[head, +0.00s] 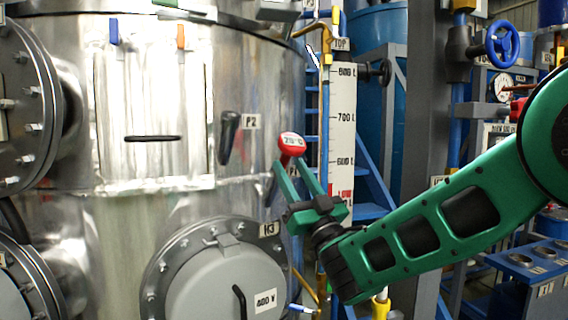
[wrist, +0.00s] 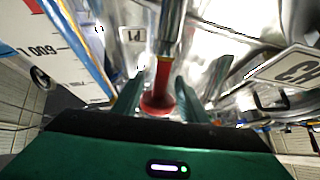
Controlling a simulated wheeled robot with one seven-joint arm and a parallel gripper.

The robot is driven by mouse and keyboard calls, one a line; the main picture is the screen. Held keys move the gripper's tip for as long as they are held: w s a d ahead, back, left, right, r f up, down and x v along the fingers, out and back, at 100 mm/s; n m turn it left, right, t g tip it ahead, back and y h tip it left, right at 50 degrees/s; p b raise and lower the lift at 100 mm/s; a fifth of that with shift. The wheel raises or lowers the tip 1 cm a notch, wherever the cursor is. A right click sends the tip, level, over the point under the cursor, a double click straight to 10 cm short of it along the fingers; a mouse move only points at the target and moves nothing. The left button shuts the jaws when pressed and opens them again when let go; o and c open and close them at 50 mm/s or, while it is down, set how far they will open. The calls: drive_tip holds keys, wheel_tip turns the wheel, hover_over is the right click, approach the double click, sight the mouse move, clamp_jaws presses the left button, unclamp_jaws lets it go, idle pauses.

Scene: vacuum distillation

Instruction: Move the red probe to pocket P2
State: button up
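The red probe (head: 291,144) has a round red head with a white dial face, just beyond my gripper's fingertips in the head view. In the wrist view, the probe's red body (wrist: 161,92) lies between my two green fingers, with gaps on both sides. A metal stem or tube continues from it, beside a small label that seems to read P1 (wrist: 132,38). My gripper (head: 290,164) is open around the probe; it also shows in the wrist view (wrist: 178,78). Pocket P2 (head: 228,138) is a dark, slanted tube on the steel vessel, left of my gripper, with its label (head: 251,121) beside it.
The steel vessel (head: 165,230) fills the left, with a round H3 hatch (head: 222,285) below P2. A white level scale (head: 342,115) stands close behind my gripper. Blue ladder steps (head: 370,190) and a grey column (head: 425,100) are further right.

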drive_tip(key=shift+x, duration=0.85)
drive_tip(key=shift+s+r, duration=0.1)
drive_tip(key=shift+r, duration=0.05)
clamp_jaws()
drive_tip(key=shift+d, duration=0.1)
drive_tip(key=shift+s+d+f, duration=0.15)
drive_tip(key=shift+s+d, duration=0.2)
drive_tip(key=shift+s, duration=0.25)
drive_tip(key=shift+s+d+f, duration=0.15)
drive_tip(key=shift+s+d, duration=0.2)
drive_tip(key=shift+s, duration=0.2)
drive_tip(key=shift+s+d+f, duration=0.15)
drive_tip(key=shift+s+d, duration=0.15)
drive_tip(key=shift+s, duration=0.25)
drive_tip(key=shift+s+d+f, duration=0.15)
drive_tip(key=shift+s+d, duration=0.1)
drive_tip(key=shift+s, duration=0.3)
drive_tip(key=shift+s+d+f, duration=0.2)
drive_tip(key=shift+s+d, duration=0.1)
drive_tip(key=shift+s, duration=0.25)
